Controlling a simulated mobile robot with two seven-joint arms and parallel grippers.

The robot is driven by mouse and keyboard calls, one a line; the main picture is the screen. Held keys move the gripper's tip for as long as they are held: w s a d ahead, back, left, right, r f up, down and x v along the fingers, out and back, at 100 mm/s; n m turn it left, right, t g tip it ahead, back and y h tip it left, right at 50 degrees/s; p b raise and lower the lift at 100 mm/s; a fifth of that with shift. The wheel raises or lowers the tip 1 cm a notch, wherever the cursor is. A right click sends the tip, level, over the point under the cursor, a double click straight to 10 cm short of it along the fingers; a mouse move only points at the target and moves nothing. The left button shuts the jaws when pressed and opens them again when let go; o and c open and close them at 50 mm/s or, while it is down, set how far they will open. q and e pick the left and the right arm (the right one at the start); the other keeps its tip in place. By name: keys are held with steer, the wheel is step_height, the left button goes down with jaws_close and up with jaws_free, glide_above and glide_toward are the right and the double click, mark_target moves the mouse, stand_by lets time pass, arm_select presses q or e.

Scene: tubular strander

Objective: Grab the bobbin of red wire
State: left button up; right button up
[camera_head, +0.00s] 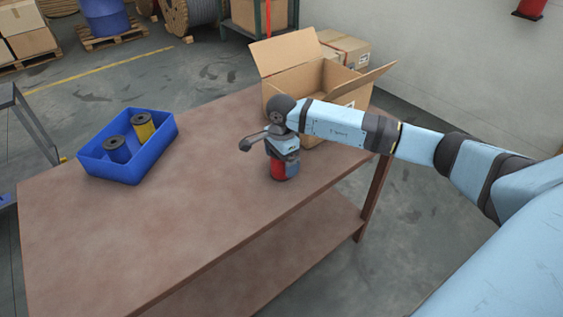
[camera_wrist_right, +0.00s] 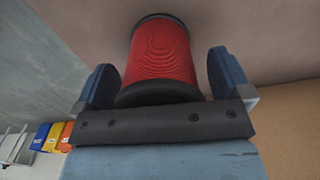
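The bobbin of red wire (camera_head: 284,170) stands upright on the brown table, near its right side, just in front of the open cardboard box. My right gripper (camera_head: 283,156) points down over it and hides its upper part in the head view. In the right wrist view, the red bobbin (camera_wrist_right: 161,55) with dark end flanges lies between the two blue-grey fingers (camera_wrist_right: 162,80). Narrow gaps show between the fingers and the red wire, so the gripper looks open around it. My left gripper is not in view.
A blue tray (camera_head: 128,176) on the table's left holds a blue bobbin (camera_head: 117,150) and a yellow bobbin (camera_head: 142,127). The open cardboard box (camera_head: 285,90) stands close behind my right gripper. The table's middle and front (camera_head: 170,225) are clear.

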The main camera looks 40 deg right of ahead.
steer(key=c, duration=1)
steer(key=shift+r, duration=0.1)
